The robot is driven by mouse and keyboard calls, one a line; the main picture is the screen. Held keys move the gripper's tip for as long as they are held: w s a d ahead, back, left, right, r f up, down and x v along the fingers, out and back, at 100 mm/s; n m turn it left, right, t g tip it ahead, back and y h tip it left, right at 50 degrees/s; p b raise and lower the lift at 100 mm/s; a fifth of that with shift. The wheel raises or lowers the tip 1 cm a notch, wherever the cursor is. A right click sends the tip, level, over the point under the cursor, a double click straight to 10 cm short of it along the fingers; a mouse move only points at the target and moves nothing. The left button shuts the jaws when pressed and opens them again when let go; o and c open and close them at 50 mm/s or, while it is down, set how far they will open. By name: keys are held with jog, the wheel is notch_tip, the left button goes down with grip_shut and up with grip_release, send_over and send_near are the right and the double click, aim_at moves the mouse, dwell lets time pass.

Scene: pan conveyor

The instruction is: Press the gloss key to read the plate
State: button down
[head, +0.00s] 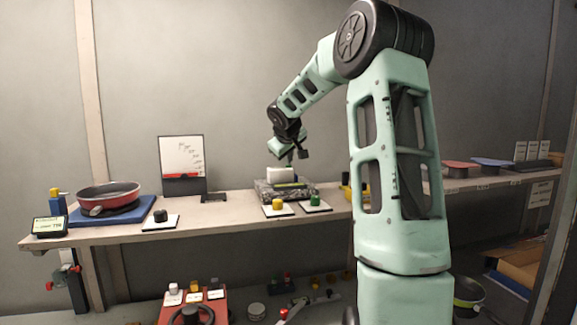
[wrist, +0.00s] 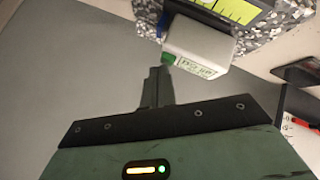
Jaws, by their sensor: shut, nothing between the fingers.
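A white block-shaped device (head: 282,174) lies on a speckled grey base (head: 262,190) on the shelf, below my gripper (head: 290,160). In the wrist view the white device (wrist: 197,45) has a small green key (wrist: 168,58) at its near left corner and a pale label with blurred print. My gripper (wrist: 159,72) is shut and empty, its tips close to the green key. I cannot tell whether they touch it. Which key is the gloss key is not readable. A red pan (head: 108,193) sits on a blue mat (head: 135,213) at the left.
On the shelf (head: 220,221), yellow (head: 278,204), green (head: 315,201) and black (head: 160,215) buttons stand on white plates. A small dark display (head: 49,227) is at the far left. A white board (head: 182,155) stands behind. Red and blue pads are at the right.

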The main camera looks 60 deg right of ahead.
aim_at(288, 168)
jog(key=shift+f, duration=0.1)
dwell(0.3)
jog(key=shift+r+p, duration=0.75)
jog(key=shift+r, duration=0.2)
notch_tip(288, 168, up, 5)
jog(key=p, duration=0.4)
dwell(0.8)
